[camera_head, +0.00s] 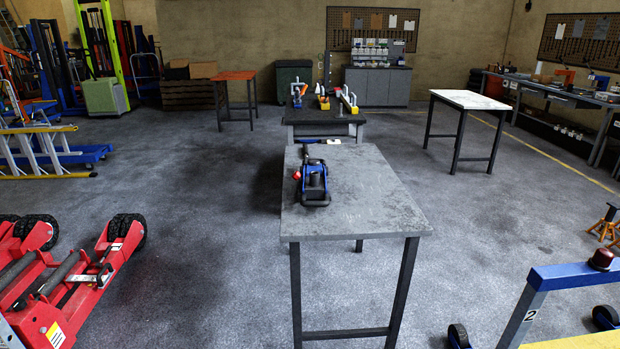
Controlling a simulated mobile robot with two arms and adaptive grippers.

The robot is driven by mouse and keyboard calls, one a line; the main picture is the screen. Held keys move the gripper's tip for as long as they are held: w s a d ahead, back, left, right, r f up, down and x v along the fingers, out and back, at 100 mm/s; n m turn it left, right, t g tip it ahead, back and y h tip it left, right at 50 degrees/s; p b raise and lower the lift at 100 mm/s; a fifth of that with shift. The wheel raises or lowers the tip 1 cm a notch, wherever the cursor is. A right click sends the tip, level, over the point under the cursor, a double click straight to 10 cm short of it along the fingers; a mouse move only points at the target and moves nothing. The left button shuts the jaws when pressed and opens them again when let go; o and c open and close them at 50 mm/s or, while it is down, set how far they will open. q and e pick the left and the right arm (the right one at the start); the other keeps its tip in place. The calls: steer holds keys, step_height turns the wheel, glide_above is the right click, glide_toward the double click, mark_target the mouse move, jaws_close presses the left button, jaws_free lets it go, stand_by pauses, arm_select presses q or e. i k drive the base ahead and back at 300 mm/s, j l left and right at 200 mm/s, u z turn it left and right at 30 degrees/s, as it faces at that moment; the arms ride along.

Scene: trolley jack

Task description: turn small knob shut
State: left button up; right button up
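A small blue and black trolley jack (314,184) sits on the left side of a grey table (365,205) ahead of me. A small red part (297,175) shows at the jack's left side; I cannot tell whether it is the knob. At this distance I cannot make out how any knob is turned. Neither of my grippers is in view.
A second dark table (350,117) with tools stands behind the grey one. Red wheeled equipment (85,265) fills the lower left. A blue-topped frame (560,274) stands at lower right. The floor (210,250) left of the table is clear.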

mark_target(296, 176)
steer(key=i+j+u, duration=0.25)
steer(key=i+j, duration=0.15)
steer(key=i, duration=0.4)
steer(key=i+j+u, duration=0.25)
steer(key=i, duration=0.55)
steer(key=i+u, duration=0.25)
steer(key=i, duration=0.55)
steer(key=i+j+z, duration=0.1)
steer(key=i+z, duration=0.3)
steer(key=i+j+z, duration=0.2)
steer(key=i+z, duration=0.2)
steer(key=i+j+z, duration=0.65)
steer(key=j+z, duration=0.15)
